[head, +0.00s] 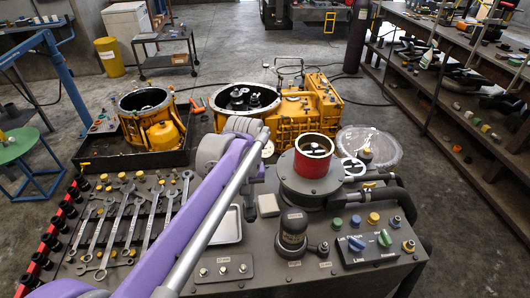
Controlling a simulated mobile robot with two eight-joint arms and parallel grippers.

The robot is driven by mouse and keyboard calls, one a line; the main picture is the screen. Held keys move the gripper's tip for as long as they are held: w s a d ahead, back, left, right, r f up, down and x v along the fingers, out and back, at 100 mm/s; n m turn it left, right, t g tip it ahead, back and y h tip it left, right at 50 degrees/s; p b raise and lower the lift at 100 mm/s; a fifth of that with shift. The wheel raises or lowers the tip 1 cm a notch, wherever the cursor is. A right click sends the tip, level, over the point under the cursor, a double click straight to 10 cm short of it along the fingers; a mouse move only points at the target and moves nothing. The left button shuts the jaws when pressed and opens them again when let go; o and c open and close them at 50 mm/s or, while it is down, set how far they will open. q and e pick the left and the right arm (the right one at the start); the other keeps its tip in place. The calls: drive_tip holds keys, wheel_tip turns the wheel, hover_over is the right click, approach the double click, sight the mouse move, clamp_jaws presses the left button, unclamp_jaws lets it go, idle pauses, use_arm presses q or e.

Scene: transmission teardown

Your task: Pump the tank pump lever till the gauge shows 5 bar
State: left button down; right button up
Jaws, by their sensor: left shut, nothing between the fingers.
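My purple left arm reaches across the bench from the lower left. Its gripper (258,178) is small and partly hidden behind the arm's own links; it looks shut, beside the left side of a dark round tank (286,184) with a red cylinder (313,156) on top. A dark pump-like unit (292,236) with a short side knob stands on the front of the bench, apart from the gripper. I cannot make out for certain which part is the pump lever. No gauge reading is legible. My right gripper is not in view.
Wrenches (124,222) lie at the bench's left. A control box (375,241) with coloured knobs is at the right, near dark hoses (398,198). A small tray (227,226) and pale block (269,205) sit mid-bench. Yellow housings (310,108) stand behind. Open floor lies farther back.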

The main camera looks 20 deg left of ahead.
use_arm(q)
wheel_tip(320, 180, up, 8)
drive_tip(key=p, duration=0.4)
drive_tip(key=shift+p, duration=0.4)
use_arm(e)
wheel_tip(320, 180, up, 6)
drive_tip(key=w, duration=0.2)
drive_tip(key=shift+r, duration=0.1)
use_arm(q)
drive_tip(key=shift+f, duration=0.15)
drive_tip(key=shift+f+b, duration=1.1)
drive_tip(key=shift+f, duration=0.95)
drive_tip(key=shift+f+b, duration=1)
drive_tip(key=shift+f, duration=0.8)
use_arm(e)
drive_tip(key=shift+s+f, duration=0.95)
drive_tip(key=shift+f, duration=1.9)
use_arm(q)
wheel_tip(320, 180, up, 8)
drive_tip(key=p, duration=0.4)
drive_tip(key=shift+p, duration=0.3)
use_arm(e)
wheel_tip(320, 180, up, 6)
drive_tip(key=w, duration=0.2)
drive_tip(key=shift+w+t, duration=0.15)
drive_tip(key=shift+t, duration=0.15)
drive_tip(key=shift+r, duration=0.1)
